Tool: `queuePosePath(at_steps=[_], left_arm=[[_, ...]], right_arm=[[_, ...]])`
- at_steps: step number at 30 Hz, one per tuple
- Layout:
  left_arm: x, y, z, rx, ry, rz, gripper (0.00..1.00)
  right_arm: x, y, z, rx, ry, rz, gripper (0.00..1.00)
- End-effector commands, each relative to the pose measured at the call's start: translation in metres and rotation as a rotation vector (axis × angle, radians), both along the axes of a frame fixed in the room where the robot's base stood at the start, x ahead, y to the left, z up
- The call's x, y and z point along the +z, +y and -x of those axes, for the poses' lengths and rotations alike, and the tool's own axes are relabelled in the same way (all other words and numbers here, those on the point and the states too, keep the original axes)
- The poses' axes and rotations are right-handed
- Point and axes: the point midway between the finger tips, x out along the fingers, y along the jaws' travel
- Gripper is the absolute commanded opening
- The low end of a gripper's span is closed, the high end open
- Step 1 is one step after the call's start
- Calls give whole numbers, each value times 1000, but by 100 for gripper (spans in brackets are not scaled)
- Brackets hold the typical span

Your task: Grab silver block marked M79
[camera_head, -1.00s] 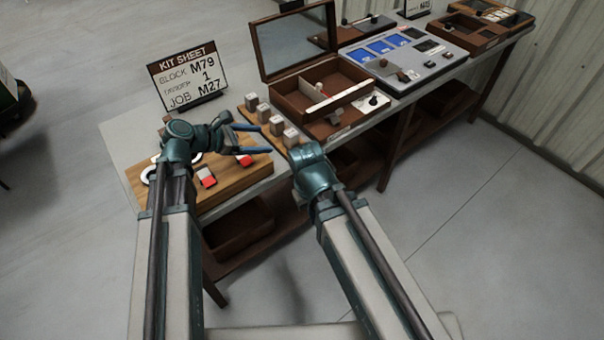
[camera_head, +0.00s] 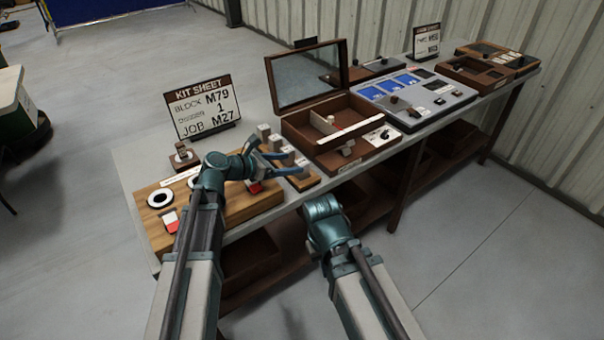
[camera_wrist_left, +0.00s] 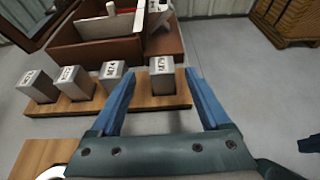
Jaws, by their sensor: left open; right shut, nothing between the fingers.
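Several silver blocks stand upright in a row on a wooden strip (camera_wrist_left: 152,103). In the left wrist view they are a far-left block (camera_wrist_left: 38,87), a second block (camera_wrist_left: 75,84), a third block (camera_wrist_left: 112,77) and a rightmost block (camera_wrist_left: 162,77). My left gripper (camera_head: 279,161) is open and empty by the row. In the left wrist view its blue fingers (camera_wrist_left: 158,82) flank the rightmost block in the picture, apart from it. My right gripper's fingers are hidden behind its wrist.
A kit sheet (camera_head: 203,107) reads block M79, job M27. A wooden board (camera_head: 240,205) with white rings and red-white pieces lies under my left arm. An open mirrored box (camera_head: 300,137) stands behind the blocks. A grey panel (camera_head: 440,107) is further right.

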Motion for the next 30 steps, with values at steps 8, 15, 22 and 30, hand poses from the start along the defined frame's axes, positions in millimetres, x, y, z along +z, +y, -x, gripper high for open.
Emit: queuePosePath(at_steps=[8, 15, 22, 30], left_arm=[[-4, -4, -3, 0, -1, -1, 80], [-27, -24, -15, -2, -1, -2, 80], [-30, -39, -26, 1, 0, -2, 80], [-29, -39, -25, 1, 0, -2, 58]], right_arm=[[-4, 0, 0, 0, 0, 0, 0], [-26, 0, 0, 0, 0, 0, 0], [-29, 0, 0, 0, 0, 0, 0], [-29, 0, 0, 0, 0, 0, 0]])
